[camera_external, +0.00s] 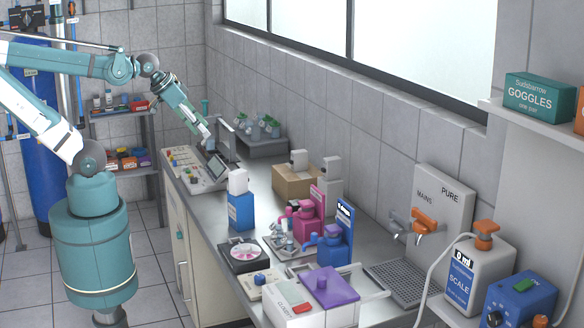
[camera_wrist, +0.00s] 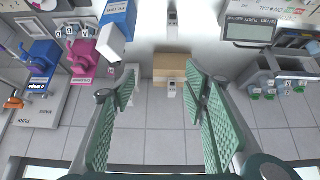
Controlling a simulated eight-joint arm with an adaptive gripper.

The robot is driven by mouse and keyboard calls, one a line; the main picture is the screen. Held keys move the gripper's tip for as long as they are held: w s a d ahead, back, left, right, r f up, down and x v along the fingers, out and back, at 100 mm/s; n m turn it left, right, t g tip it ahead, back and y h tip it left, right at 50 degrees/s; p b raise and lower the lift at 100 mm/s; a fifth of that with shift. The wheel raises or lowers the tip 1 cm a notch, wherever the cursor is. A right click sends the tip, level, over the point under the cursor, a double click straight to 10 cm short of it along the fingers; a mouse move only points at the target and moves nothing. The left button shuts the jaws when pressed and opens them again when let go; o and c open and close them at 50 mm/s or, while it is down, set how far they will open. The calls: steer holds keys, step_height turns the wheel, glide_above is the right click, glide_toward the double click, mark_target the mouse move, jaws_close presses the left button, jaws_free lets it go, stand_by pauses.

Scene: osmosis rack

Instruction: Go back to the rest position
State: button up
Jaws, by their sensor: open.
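My gripper (camera_external: 206,134) is at the far end of the bench in the external view, above the control panel (camera_external: 197,168) with its small screen. In the wrist view its two green padded fingers stand wide apart, with the empty gap between the fingertips (camera_wrist: 160,76). Nothing is held. A cardboard box (camera_wrist: 170,66) shows beyond that gap, standing on the bench against the tiled wall. In the external view the fingers are small, and their exact distance from the panel cannot be told.
A grey rack (camera_external: 262,146) stands at the far wall end. Bare bench shows between the panel and the bottle. The floor (camera_external: 155,285) beside the bench is open.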

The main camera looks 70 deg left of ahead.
step_height(320, 180, down, 5)
steer(key=b, duration=0.3)
steer(key=shift+b, duration=0.4)
steer(key=shift+r, duration=0.1)
stand_by(0.7)
